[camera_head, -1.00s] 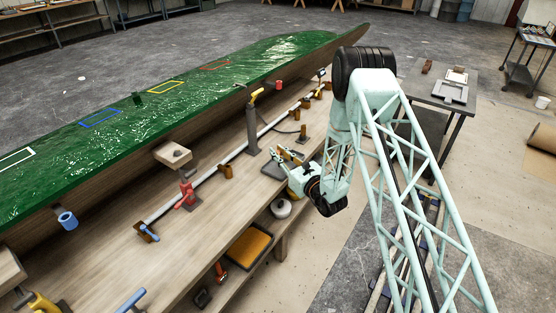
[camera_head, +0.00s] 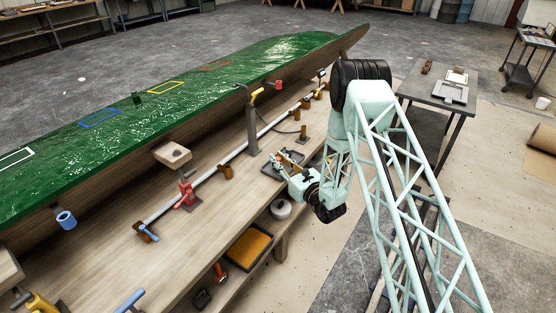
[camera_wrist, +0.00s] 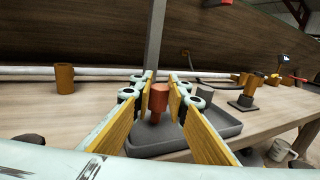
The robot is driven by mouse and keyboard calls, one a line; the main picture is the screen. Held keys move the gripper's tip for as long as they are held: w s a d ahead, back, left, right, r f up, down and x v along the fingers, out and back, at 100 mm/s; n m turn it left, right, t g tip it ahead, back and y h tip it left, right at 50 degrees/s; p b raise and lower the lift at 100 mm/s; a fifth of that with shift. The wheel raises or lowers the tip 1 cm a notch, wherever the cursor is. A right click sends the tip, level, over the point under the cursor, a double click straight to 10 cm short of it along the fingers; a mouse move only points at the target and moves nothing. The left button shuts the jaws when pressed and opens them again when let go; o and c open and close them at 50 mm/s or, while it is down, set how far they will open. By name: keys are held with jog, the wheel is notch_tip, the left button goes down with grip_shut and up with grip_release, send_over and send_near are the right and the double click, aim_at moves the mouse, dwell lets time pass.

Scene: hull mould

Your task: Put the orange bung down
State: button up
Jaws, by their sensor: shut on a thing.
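The orange bung (camera_wrist: 158,96) is a short reddish-orange cylinder, upright between the fingertips of my gripper (camera_wrist: 161,98) in the wrist view. Bung and fingertips are over a shallow grey tray (camera_wrist: 190,137) on the bench; whether the bung touches the tray I cannot tell. In the head view my gripper (camera_head: 284,162) reaches in from the right over the tray (camera_head: 269,172), and its own arm and fingers hide much of the bung.
A grey post (camera_head: 252,127) stands on the bench just behind the tray. A white pipe (camera_head: 237,152) runs along the bench in brown holders. A red clamp (camera_head: 185,195) stands to the left. The green hull mould (camera_head: 150,95) rises behind. Bare bench (camera_head: 205,225) lies left of the gripper.

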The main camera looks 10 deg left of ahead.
jog(key=shift+f, duration=0.25)
jog(key=o, duration=0.7)
jog(key=shift+r, duration=0.1)
jog(key=shift+o, duration=0.2)
jog(key=shift+r, duration=0.15)
jog(key=p+v, duration=0.1)
jog(key=v, duration=1.1)
jog(key=shift+r, duration=0.1)
